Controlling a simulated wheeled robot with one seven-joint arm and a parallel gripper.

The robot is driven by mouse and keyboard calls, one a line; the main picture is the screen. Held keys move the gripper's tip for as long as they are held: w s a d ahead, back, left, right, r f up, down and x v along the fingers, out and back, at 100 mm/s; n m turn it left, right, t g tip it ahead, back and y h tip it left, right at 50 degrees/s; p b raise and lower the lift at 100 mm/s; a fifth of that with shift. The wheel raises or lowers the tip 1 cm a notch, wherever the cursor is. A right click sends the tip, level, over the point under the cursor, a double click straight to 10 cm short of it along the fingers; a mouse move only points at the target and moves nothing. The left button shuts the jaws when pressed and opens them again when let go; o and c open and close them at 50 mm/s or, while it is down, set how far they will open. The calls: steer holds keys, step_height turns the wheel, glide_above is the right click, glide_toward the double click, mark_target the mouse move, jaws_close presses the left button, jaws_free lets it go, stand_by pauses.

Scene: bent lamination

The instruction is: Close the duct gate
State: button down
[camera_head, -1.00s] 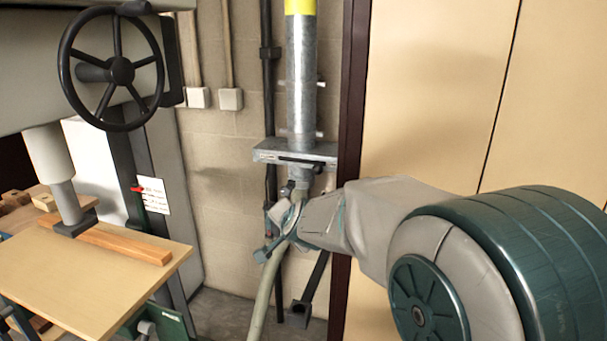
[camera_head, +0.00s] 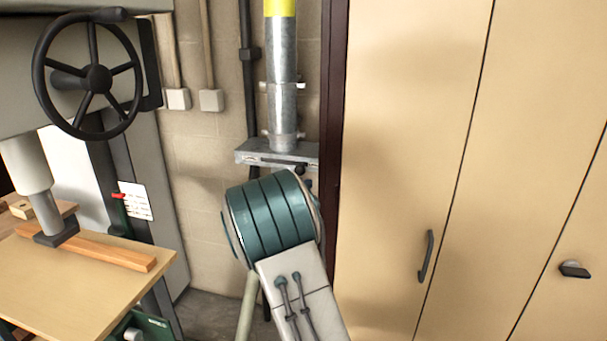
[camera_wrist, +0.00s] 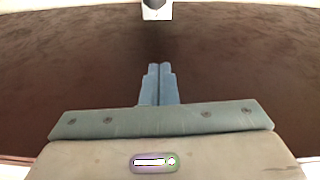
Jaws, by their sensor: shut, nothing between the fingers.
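The duct gate (camera_head: 262,156) is a flat galvanized plate assembly with a slot in its front edge, across the lower end of a round metal duct (camera_head: 283,95). Its front is visible in the head view, but my arm hides what lies below it. My gripper is hidden behind my arm in the head view. In the wrist view my gripper (camera_wrist: 158,68) shows its two blue fingers together and empty, in front of a dark brown surface. I cannot identify the gate in the wrist view.
A dark brown post (camera_head: 333,110) stands right of the duct, beside tall beige cabinet doors (camera_head: 400,150). At left is a machine with a black handwheel (camera_head: 97,78) and a wooden table (camera_head: 75,285). A pale object (camera_wrist: 157,10) with a dark opening shows in the wrist view.

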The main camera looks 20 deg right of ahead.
steer(key=w+d+p, duration=0.2)
steer(key=w+p, duration=0.1)
steer(key=w, duration=0.4)
steer(key=shift+w+f, duration=0.15)
steer(key=shift+f, duration=0.05)
